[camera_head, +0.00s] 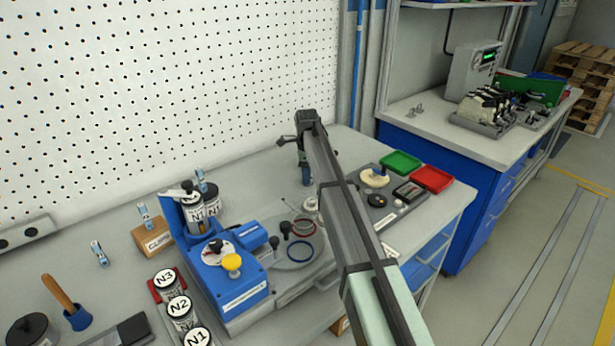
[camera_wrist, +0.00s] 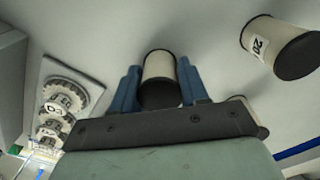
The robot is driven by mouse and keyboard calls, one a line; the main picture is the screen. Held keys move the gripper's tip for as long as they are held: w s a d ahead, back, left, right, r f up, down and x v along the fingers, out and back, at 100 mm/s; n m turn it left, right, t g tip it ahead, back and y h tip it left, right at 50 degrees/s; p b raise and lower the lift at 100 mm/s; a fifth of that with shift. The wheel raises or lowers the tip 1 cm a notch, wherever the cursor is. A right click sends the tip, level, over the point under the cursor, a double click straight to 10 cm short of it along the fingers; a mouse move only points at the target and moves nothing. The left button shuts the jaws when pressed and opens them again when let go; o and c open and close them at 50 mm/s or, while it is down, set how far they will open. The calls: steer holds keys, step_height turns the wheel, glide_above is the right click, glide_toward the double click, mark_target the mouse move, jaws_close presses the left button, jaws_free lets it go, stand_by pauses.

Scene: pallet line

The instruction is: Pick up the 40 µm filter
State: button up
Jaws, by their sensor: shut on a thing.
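In the wrist view my gripper (camera_wrist: 161,92) has its two blue fingers on either side of a pale cylinder with a dark end (camera_wrist: 159,68) and is shut on it. No label shows on this cylinder, so I cannot read whether it is the 40 µm one. A similar pale cylinder with a dark end (camera_wrist: 268,40) lies to the right, with a label that seems to begin with 20. Part of another pale one shows behind my gripper's right side. In the head view my gripper (camera_head: 306,182) is at the bench's back, and my arm hides what it holds.
A grey holder with round labelled parts (camera_wrist: 62,105) is left in the wrist view. In the head view a blue device (camera_head: 232,285), canisters N1 to N3 (camera_head: 180,307) and a CLIPS block (camera_head: 154,240) stand left. Green (camera_head: 400,162) and red (camera_head: 431,179) trays lie right. The pegboard wall (camera_head: 170,90) is behind.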

steer(key=c, duration=0.4)
